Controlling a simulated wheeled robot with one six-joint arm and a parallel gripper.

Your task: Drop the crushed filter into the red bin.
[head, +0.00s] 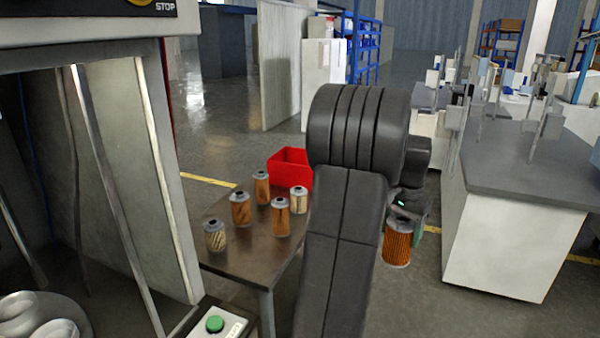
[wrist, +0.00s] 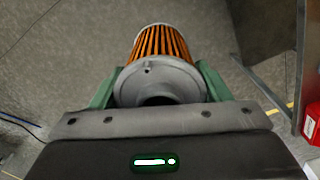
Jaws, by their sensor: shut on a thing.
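My gripper (wrist: 158,86) is shut on a filter cartridge (wrist: 163,42) with orange pleats and a grey end cap; its green fingers grip the cap from both sides. In the head view the held filter (head: 397,243) hangs in the air to the right of my arm, clear of the table. Its visible pleats look even, and I cannot make out a crushed part. The red bin (head: 289,165) stands at the table's far end, left of my arm and partly hidden by it. A red piece at the right edge of the wrist view (wrist: 313,125) appears to be the bin.
The brown table (head: 240,255) carries several upright filters, some orange-brown (head: 280,217), one pale (head: 299,200), one dark and streaked (head: 215,236). A grey-topped white bench (head: 510,240) stands at the right. A machine cabinet (head: 110,170) stands at the left. Open floor lies beneath the held filter.

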